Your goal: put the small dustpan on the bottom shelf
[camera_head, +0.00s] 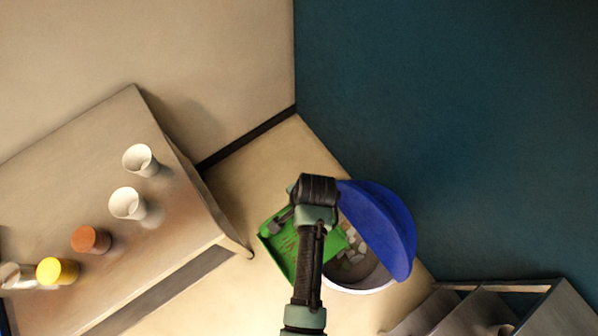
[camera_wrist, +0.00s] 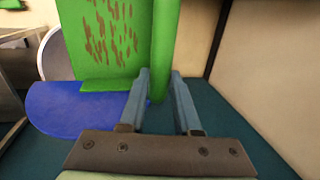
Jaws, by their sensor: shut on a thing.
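The small dustpan is green with brown specks; in the head view the dustpan (camera_head: 283,243) is tilted beside and partly over a round bin with a blue lid. In the wrist view the dustpan (camera_wrist: 105,40) fills the upper left, with its upright green handle (camera_wrist: 163,45) between my fingers. My gripper (camera_wrist: 160,78) is shut on that handle. In the head view my arm covers part of the dustpan. The bottom shelf cannot be made out for certain; a grey shelf unit (camera_head: 468,312) shows only in part at the lower right.
The bin (camera_head: 362,284) holds pale blocky pieces, and its blue lid (camera_head: 385,225) stands raised. A table (camera_head: 150,235) at the left bears white cups (camera_head: 127,203), an orange-brown container (camera_head: 91,239) and a yellow one (camera_head: 57,271). Walls close the corner behind.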

